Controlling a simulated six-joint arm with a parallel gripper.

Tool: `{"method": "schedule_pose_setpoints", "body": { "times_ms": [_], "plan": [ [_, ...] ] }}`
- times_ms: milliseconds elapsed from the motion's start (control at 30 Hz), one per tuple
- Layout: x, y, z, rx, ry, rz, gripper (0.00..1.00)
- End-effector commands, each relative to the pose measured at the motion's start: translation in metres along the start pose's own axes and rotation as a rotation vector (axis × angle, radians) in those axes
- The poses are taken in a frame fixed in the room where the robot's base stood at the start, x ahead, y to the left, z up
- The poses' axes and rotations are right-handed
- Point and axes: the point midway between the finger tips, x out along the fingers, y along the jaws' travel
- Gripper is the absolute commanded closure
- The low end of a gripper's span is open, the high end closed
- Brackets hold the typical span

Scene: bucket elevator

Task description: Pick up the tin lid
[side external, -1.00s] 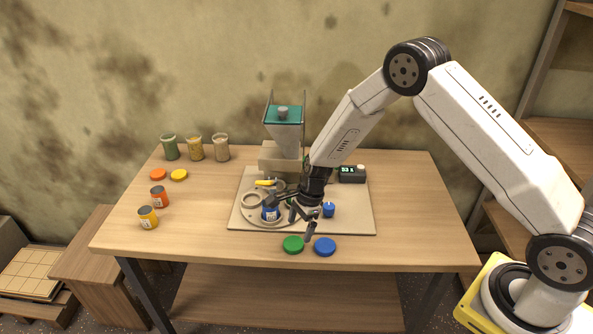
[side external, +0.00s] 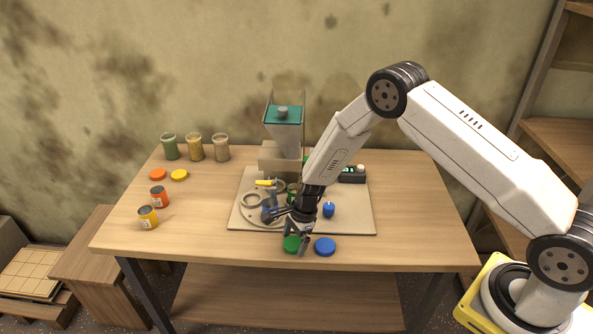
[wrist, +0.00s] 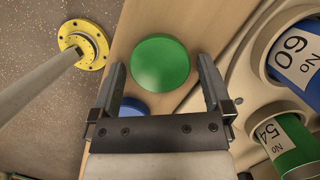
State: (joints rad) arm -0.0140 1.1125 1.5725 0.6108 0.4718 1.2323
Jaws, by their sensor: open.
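A round green lid (side external: 291,244) lies flat near the table's front edge, with a blue lid (side external: 325,247) just to its right. My gripper (side external: 299,246) is open and empty, pointing down over the green lid and partly covering it. In the wrist view the green lid (wrist: 160,62) shows between and just beyond the spread fingertips; contact cannot be told. The blue lid (wrist: 132,107) is partly hidden behind my gripper there. An orange lid (side external: 158,174) and a yellow lid (side external: 179,175) lie at the left.
A board (side external: 355,215) with a hopper (side external: 284,135) stands behind the lids. A blue tin (wrist: 298,58) and a green tin (wrist: 291,145) sit on it. Orange (side external: 159,197) and yellow (side external: 148,217) tins stand at left, several jars behind. The front left table is clear.

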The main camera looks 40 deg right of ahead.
Motion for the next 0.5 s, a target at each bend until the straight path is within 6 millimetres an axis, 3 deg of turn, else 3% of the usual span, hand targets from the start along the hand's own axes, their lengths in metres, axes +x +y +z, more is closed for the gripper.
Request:
{"method": "schedule_pose_setpoints", "body": {
  "times_ms": [367,500],
  "plan": [
    [-0.0002,0.0002,-0.0001,0.0,0.0,0.001,0.0],
    [-0.0002,0.0002,-0.0002,0.0,0.0,0.001,0.44]
  ]
}}
